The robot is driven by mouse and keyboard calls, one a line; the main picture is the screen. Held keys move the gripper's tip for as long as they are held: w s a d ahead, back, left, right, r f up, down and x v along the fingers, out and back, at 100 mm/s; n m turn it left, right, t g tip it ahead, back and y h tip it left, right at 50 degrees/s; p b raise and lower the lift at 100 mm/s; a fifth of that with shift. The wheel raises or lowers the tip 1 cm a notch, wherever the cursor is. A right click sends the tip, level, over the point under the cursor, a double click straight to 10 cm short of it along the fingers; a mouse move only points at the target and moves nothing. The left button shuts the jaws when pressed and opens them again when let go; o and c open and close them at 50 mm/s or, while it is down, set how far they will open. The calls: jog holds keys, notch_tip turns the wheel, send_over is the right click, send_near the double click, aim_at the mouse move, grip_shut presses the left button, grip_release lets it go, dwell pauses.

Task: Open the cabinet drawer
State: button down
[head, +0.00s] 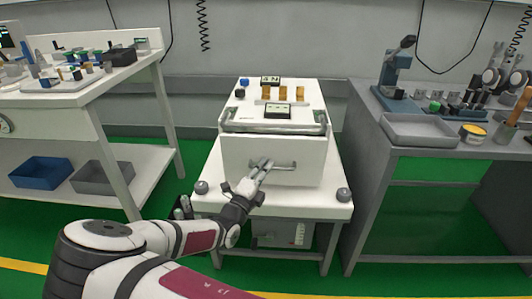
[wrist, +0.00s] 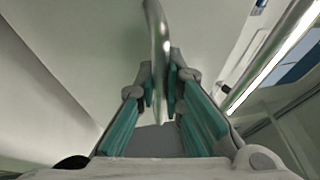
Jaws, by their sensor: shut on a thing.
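A white cabinet (head: 240,157) with one broad drawer front stands on a white cart in the middle of the head view. Its metal bar handle (head: 285,166) runs across the drawer front. My gripper (head: 262,168) is at the left part of this handle, with its fingers shut on it. In the wrist view the handle (wrist: 158,50) passes between the two teal-padded fingers of my gripper (wrist: 160,88). The drawer front looks flush with the cabinet, though the head view does not show its edges clearly. The inside of the drawer is hidden.
The cart top (head: 315,207) has grey round knobs at its front corners. A white bench (head: 60,120) stands at left. A grey bench (head: 440,150) with a tray stands at right. Green floor lies between them.

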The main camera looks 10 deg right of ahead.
jog(key=s+a+p, duration=0.3)
jog(key=s+p, duration=0.1)
jog(key=s, duration=0.6)
jog(key=s+a+p, duration=0.3)
jog(key=s+p, duration=0.2)
jog(key=s, duration=0.5)
jog(key=shift+s+a, duration=0.2)
jog(key=shift+a, duration=0.05)
jog(key=c, duration=2)
grip_release()
jog(key=shift+o, duration=0.2)
jog(key=shift+a, duration=0.1)
jog(key=v, duration=1.2)
